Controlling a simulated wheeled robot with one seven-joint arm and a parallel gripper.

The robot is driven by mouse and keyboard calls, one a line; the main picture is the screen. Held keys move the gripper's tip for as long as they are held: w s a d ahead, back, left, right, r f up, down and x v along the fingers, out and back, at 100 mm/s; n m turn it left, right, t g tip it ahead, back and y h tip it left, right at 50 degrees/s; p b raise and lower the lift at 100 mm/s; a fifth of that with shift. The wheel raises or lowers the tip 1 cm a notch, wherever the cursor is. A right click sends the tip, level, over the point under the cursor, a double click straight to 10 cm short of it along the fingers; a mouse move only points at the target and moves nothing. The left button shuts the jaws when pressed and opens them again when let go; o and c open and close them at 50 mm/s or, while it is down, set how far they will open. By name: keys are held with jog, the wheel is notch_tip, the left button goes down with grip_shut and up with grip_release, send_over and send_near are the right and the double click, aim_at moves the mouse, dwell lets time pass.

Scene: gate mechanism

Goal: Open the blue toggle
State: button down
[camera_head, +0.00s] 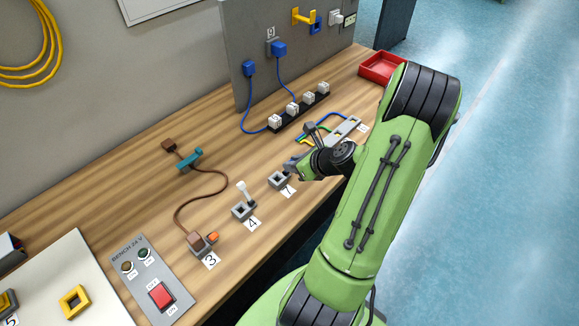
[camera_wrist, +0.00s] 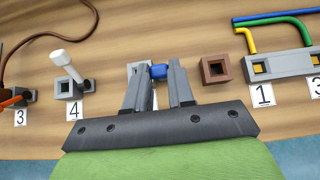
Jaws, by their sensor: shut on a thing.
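The blue toggle (camera_wrist: 158,71) shows its blue knob between my fingertips in the wrist view. Its grey base (camera_wrist: 134,70) is partly hidden behind my left finger. My gripper (camera_wrist: 159,80) is shut on the knob, with a finger on each side. In the head view my gripper (camera_head: 292,164) is low over the bench beside a grey square base (camera_head: 279,180) with a number label. The blue knob cannot be made out there, as my gripper and arm hide it.
Left of my gripper stands a white-tipped toggle (camera_wrist: 66,62) with label 4. To the right are a brown square socket (camera_wrist: 215,69) and a grey block (camera_wrist: 278,64) with coloured tubes. A grey panel (camera_head: 262,95) and a power strip (camera_head: 299,106) stand behind.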

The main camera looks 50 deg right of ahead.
jog(key=shift+s+f+t+b, duration=0.35)
jog(key=shift+s+t+b, duration=0.1)
jog(key=shift+t+b, duration=0.4)
jog(key=shift+s+f+t+b, duration=0.4)
jog(key=shift+t+b, duration=0.25)
jog(key=shift+b, duration=0.3)
jog(key=shift+s, duration=0.1)
jog(key=c, duration=1)
grip_release()
jog(key=shift+o, duration=0.2)
jog(key=shift+r, duration=0.1)
jog(key=p+v, duration=0.3)
jog(key=v, duration=1.2)
jog(key=shift+s+p, duration=0.35)
jog(key=shift+w+d, duration=0.1)
